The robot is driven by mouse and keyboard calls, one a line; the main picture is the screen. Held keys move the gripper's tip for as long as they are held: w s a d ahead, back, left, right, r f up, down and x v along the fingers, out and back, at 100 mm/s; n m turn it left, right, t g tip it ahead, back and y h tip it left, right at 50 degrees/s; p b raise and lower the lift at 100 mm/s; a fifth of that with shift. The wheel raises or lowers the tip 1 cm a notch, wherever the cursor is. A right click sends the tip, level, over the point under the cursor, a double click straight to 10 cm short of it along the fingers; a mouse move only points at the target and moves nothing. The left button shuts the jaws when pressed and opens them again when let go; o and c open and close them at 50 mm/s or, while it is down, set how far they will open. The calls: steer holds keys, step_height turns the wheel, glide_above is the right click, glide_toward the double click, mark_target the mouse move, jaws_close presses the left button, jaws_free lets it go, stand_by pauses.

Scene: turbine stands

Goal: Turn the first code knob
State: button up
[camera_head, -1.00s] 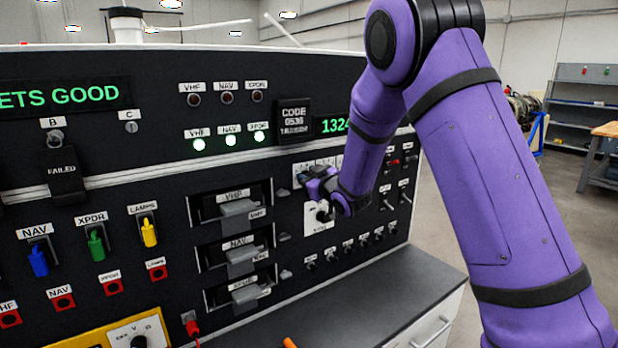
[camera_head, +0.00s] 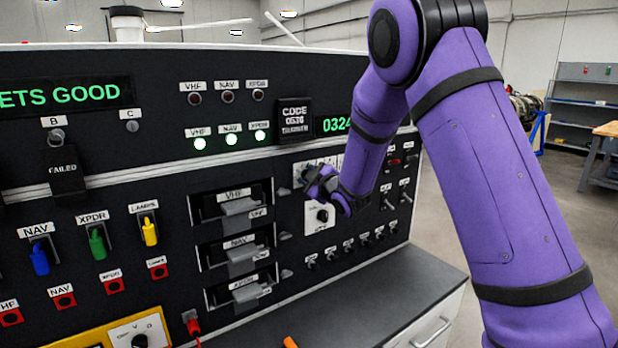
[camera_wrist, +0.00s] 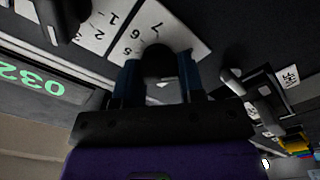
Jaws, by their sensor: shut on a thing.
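The first code knob (camera_wrist: 158,60) is a dark round knob on a white plate (camera_wrist: 128,30) with printed numbers, seen in the wrist view. My gripper (camera_wrist: 158,80) has one finger on each side of it and is shut on it. In the head view my gripper (camera_head: 312,181) is at the left end of the white code-knob strip and hides the knob. The green code display (camera_head: 334,124) reads 0324, its right part covered by my arm.
Below my gripper is a white plate with a black knob (camera_head: 322,215). Grey-handled VHF, NAV and XPDR units (camera_head: 240,207) stand to the left. Small toggles and knobs (camera_head: 350,246) lie below and right. A dark worktop (camera_head: 380,295) runs along the panel's foot.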

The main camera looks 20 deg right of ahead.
steer(key=shift+f, duration=0.1)
steer(key=o, duration=0.9)
steer(key=shift+o, duration=0.2)
steer(key=v, duration=1.1)
steer(key=shift+w, duration=0.1)
